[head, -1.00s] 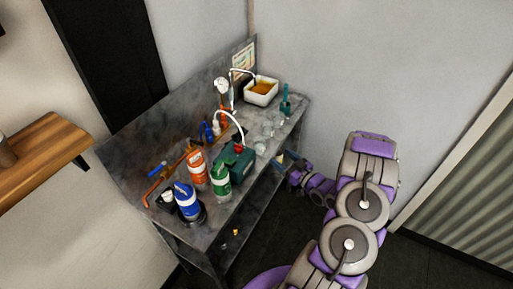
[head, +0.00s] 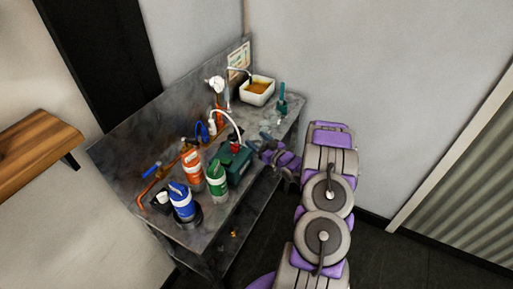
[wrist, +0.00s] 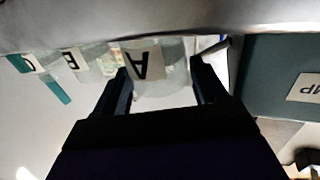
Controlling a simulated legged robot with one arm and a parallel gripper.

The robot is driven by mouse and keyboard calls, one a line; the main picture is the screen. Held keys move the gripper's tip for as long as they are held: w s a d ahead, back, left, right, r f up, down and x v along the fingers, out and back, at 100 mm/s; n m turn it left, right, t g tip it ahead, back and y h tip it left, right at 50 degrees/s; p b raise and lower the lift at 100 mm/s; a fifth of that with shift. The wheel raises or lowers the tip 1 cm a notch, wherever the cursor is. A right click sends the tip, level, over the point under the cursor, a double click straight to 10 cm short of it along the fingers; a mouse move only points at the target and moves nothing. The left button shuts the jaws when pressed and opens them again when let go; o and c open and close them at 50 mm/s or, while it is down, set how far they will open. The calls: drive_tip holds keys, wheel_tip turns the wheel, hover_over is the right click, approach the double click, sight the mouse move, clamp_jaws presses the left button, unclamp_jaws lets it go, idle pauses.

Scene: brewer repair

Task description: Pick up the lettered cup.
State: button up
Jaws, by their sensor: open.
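In the wrist view, a clear cup with a pale label lettered A (wrist: 147,66) is straight ahead, between my gripper's (wrist: 160,73) two dark fingers. The fingers are open, one on each side of the cup. I cannot tell whether they touch it. A second clear cup, lettered B (wrist: 76,60), is to the left. A third cup (wrist: 27,63) is farther left, its letter partly cut off. The letters appear upside down. In the head view, my gripper is at the bench's right edge, mostly hidden; the cups there are small and partly covered by my arm.
A dark green box (head: 235,163) with a label ending in "MP" stands close right in the wrist view (wrist: 265,75). Green (head: 217,178), orange (head: 192,167) and blue (head: 182,203) containers stand on the bench (head: 215,215). A white basin (head: 257,91) and teal tool (head: 282,101) are at the back.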

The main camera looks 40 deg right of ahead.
sight(252, 137)
drive_tip(key=shift+w+f, duration=0.1)
drive_tip(key=shift+w, duration=1.4)
drive_tip(key=shift+c, duration=0.2)
drive_tip(key=c, duration=0.8)
